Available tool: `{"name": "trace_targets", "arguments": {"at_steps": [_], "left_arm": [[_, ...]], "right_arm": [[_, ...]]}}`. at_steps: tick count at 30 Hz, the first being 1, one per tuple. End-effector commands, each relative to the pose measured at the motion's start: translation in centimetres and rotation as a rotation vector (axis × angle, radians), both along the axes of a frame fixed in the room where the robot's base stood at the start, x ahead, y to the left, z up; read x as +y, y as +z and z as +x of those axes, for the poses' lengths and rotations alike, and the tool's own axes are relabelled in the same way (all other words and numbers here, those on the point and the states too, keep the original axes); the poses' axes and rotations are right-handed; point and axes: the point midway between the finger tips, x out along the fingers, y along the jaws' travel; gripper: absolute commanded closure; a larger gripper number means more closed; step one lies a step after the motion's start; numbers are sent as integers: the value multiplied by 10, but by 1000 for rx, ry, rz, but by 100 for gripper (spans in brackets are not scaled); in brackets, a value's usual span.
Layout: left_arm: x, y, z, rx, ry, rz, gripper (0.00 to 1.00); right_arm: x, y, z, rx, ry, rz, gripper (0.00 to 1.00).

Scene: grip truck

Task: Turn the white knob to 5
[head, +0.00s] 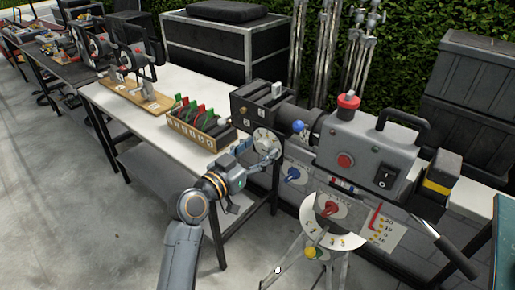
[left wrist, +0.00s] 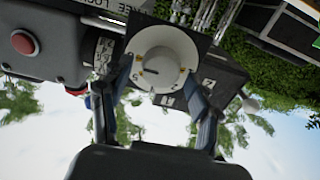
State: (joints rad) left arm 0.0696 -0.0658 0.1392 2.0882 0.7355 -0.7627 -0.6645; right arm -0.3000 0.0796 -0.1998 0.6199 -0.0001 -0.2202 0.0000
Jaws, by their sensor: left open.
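The white knob (head: 264,138) is on the near face of a dark box at the left end of the grey machine. In the left wrist view the round white knob (left wrist: 160,58) faces me, with a dark mark on its face and marks around it that I cannot read surely. My left gripper (head: 266,158) is open right in front of the knob. In the left wrist view the fingers of my left gripper (left wrist: 157,78) are spread to either side of the knob's lower part. I cannot tell whether they touch it. My right gripper is not in view.
The grey machine (head: 366,150) carries red buttons, a blue-ended lever (head: 298,127) close to the knob and a red knob on a dial (head: 330,209) below. A white table (head: 150,128) with a wooden rack (head: 198,128) of coloured clips stands to the left. Open floor lies at front left.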

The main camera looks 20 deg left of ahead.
Motion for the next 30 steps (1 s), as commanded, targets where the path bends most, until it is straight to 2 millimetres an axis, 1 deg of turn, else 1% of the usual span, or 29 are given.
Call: {"name": "trace_targets", "arguments": {"at_steps": [5, 6, 8, 9, 13, 23, 30], "left_arm": [[0, 0, 0, 0, 0, 0, 38], [0, 0, 0, 0, 0, 0, 46], [0, 0, 0, 0, 0, 0, 58], [0, 0, 0, 0, 0, 0, 66], [0, 0, 0, 0, 0, -1, 92], [0, 0, 0, 15, 0, -36, 92], [1, 1, 0, 63, 0, -164, 92]], "right_arm": [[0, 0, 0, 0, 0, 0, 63], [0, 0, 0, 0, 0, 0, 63], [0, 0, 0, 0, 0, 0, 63], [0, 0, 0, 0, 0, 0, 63], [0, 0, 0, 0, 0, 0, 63], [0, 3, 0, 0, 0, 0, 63], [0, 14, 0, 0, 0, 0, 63]]}}
